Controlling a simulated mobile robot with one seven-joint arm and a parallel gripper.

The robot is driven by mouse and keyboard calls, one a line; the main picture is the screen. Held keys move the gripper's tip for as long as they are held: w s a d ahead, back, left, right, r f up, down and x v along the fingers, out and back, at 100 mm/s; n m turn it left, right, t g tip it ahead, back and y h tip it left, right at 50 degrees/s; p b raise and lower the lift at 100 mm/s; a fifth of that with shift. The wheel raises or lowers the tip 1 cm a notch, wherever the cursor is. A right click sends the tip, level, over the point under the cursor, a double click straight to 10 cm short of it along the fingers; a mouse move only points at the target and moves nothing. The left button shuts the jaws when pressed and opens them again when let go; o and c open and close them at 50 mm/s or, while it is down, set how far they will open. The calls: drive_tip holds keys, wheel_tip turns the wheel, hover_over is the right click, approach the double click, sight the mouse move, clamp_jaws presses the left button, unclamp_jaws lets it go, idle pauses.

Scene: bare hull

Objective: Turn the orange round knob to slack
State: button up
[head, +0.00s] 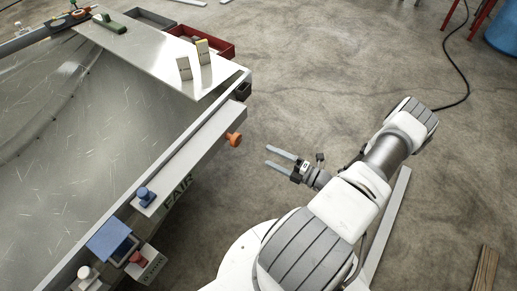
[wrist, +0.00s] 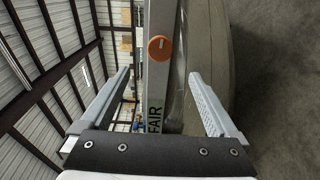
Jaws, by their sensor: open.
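The orange round knob (head: 234,139) sticks out from the light side rail of the hull in the head view. In the wrist view the orange knob (wrist: 160,48) shows face on, with a short pale mark on it, ahead of my gripper and between the lines of its fingers. My gripper (head: 276,158) is open and empty, with its two fingers pointing toward the rail. It is apart from the knob, to its right and a little lower in the head view. Both fingers (wrist: 160,85) show in the wrist view with nothing between them.
The rail (head: 190,150) also bears a blue knob (head: 144,196). Near it are a blue box (head: 110,238) and a red knob (head: 137,258). A metal plate (head: 150,55) with two small blocks lies above, beside a red tray (head: 215,47).

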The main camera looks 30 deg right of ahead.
drive_tip(key=shift+v, duration=1.1)
